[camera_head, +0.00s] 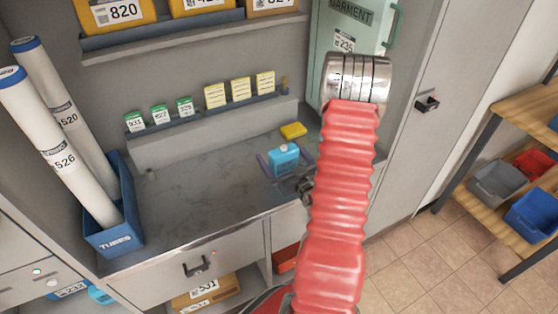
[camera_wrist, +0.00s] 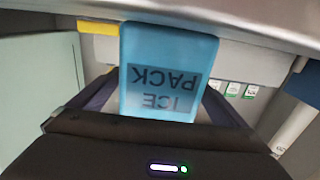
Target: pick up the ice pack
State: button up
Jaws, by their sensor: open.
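My gripper (camera_head: 285,164) is open, with one dark finger on each side of the pack. In the wrist view my gripper (camera_wrist: 158,98) also shows a finger to the left and right of it. I cannot tell whether either finger touches the pack. My red arm hides part of the counter to the right.
A yellow item (camera_head: 293,131) lies just behind the pack. Small labelled cards (camera_head: 214,95) line a ledge at the back. A blue bin (camera_head: 115,225) holds long tubes at the left. A green garment box (camera_head: 350,35) stands at the back right. The counter's middle is clear.

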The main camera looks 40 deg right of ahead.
jog(key=shift+x, duration=0.8)
jog(key=shift+c, duration=0.3)
jog(key=c, duration=1.3)
